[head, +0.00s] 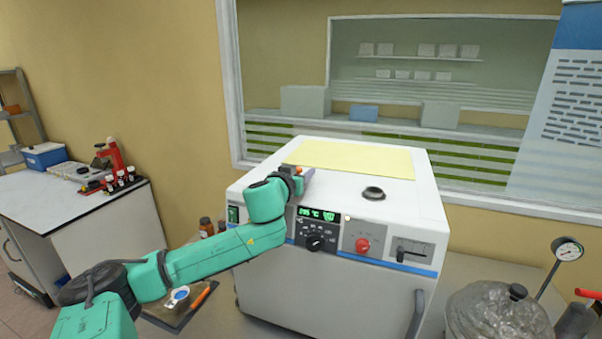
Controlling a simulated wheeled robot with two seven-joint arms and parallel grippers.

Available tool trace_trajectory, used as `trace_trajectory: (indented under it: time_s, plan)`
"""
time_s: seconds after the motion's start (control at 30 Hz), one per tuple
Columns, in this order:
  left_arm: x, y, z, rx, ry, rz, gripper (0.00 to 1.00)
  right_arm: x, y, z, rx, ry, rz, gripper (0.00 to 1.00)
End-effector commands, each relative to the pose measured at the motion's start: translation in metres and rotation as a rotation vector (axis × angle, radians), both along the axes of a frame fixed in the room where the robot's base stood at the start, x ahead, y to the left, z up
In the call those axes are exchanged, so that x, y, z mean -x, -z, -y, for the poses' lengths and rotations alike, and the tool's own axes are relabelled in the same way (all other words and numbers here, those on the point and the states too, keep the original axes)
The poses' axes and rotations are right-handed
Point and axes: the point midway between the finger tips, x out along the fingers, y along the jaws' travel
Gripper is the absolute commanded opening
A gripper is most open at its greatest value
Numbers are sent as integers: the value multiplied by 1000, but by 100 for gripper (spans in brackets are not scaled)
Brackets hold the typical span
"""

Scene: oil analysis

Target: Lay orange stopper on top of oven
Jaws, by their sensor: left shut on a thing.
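The white oven (262,185) stands on the bench in the middle of the head view, with a pale yellow mat on its flat top. My left arm reaches in from the left, and my left gripper (300,178) is at the front left part of the oven top. It is shut on a small orange piece, which I take to be the orange stopper (308,172). The gripper hides most of it, and I cannot tell whether it touches the oven top. My right gripper is not in view.
A dark round vent (374,193) rises from the oven top on the right. The yellow mat (350,158) covers the back of the top. A tray (183,307) lies left of the oven.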

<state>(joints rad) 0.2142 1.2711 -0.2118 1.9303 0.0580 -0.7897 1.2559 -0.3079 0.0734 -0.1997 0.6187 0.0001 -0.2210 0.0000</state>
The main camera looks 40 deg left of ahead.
Motion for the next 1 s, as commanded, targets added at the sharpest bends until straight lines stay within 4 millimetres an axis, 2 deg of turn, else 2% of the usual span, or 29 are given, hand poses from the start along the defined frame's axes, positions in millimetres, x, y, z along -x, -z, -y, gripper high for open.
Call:
trace_trajectory:
  time_s: [0.03,0.1,0.47,0.67,0.83,1.0]
  plan:
    - [0,2,0,1,0,0,51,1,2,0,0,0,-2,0]
    - [0,1,0,0,0,0,78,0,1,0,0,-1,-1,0]
    - [0,-2,0,0,0,0,78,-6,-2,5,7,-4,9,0]
    - [13,4,2,4,-5,0,78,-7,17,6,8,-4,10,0]
    - [29,3,11,-2,1,-3,78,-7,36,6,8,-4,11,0]
    - [59,-2,21,5,1,3,78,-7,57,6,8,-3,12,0]
